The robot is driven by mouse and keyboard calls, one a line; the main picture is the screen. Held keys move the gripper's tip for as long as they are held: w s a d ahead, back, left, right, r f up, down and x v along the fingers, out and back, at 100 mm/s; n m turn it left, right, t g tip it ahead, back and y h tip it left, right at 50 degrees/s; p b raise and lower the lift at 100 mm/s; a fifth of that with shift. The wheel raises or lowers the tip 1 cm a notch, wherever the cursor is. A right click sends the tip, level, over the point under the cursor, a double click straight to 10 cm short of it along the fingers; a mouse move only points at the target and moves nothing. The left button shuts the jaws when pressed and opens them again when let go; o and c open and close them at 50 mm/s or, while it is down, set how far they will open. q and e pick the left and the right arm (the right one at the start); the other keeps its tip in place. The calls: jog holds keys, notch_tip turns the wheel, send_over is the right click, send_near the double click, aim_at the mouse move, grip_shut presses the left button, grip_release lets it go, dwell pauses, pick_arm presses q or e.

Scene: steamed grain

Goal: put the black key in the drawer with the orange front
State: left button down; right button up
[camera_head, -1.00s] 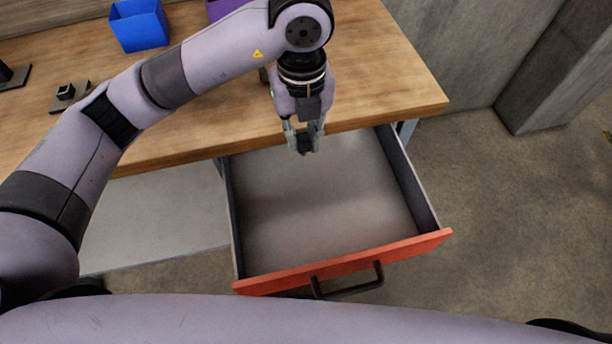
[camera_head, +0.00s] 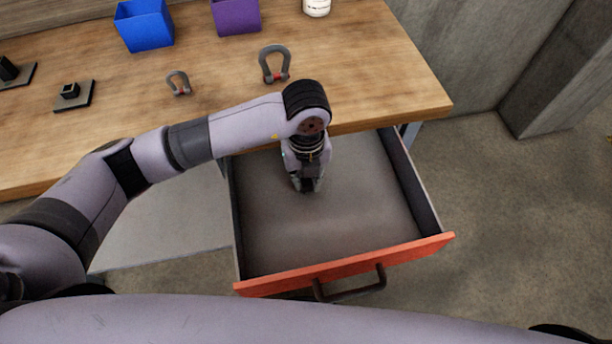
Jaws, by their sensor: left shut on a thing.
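The drawer with the orange front (camera_head: 345,270) stands pulled open below the workbench, and its grey inside is bare where I see it. My left gripper (camera_head: 307,188) points down inside the drawer's outline, in its back half. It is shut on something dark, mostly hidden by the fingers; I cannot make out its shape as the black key. I cannot tell whether it touches the drawer floor. My right gripper is not in view.
On the wooden workbench (camera_head: 370,75) are a blue bin (camera_head: 145,28), a purple bin (camera_head: 236,16), a white container (camera_head: 316,7), a large shackle (camera_head: 274,64), a small shackle (camera_head: 179,83) and black blocks on plates (camera_head: 73,95). Open floor lies right of the drawer.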

pick_arm(q)
jog(key=shift+f, duration=0.2)
jog(key=c, duration=1.5)
grip_release()
jog(key=shift+s, duration=0.1)
jog(key=shift+o, duration=0.2)
notch_tip(320, 180, up, 12)
jog(key=shift+r, duration=0.25)
